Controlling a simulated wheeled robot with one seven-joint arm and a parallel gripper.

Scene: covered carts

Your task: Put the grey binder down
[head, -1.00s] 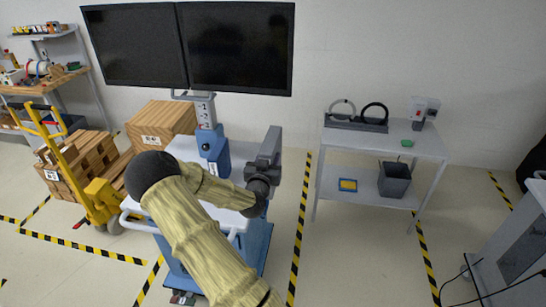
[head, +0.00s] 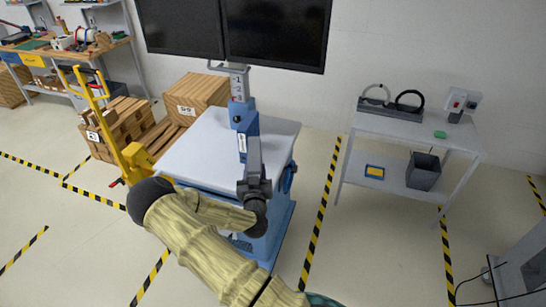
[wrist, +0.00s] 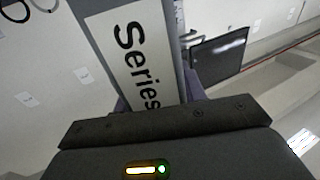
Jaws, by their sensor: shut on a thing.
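The grey binder, with a white label reading "Series", fills the middle of the wrist view (wrist: 132,60). My gripper (head: 254,180) is shut on it. In the head view the binder (head: 254,155) shows only as a narrow dark grey shape above my gripper, seen nearly edge-on. The fingertips are mostly hidden behind the gripper body in the wrist view.
A yellow pallet jack (head: 130,155) and cartons (head: 195,95) are at left. A grey side table (head: 405,128) with a ring rack (head: 390,108) and a dark bin (head: 423,170) is at right. The cart's left top is clear.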

